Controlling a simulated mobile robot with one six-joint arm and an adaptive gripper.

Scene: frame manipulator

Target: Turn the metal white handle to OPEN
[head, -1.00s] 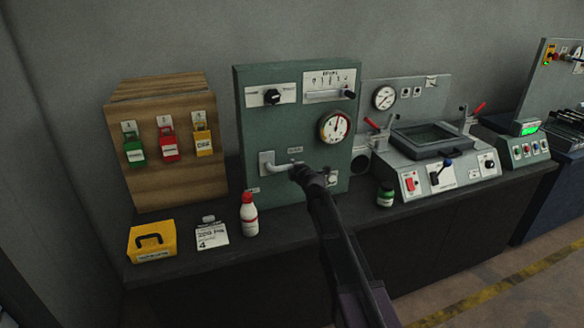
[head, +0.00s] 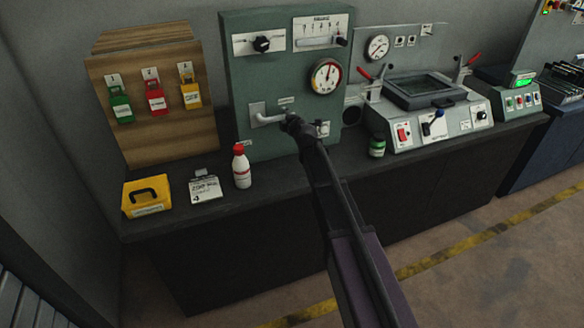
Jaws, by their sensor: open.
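The white metal handle (head: 268,119) is a lever on a small plate on the front of the green panel (head: 248,82). It lies roughly horizontal, pointing right from its plate. My gripper (head: 289,120) is at the right end of the handle, seen from behind. The gripper is open, but its fingers are dark and small, so I cannot tell whether they surround the lever or touch it. Small labels sit near the handle, too small to read.
A red-and-white bottle (head: 241,167), a white card (head: 205,187) and a yellow box (head: 146,197) stand on the dark bench left of my arm. Padlocks hang on a wooden board (head: 175,122).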

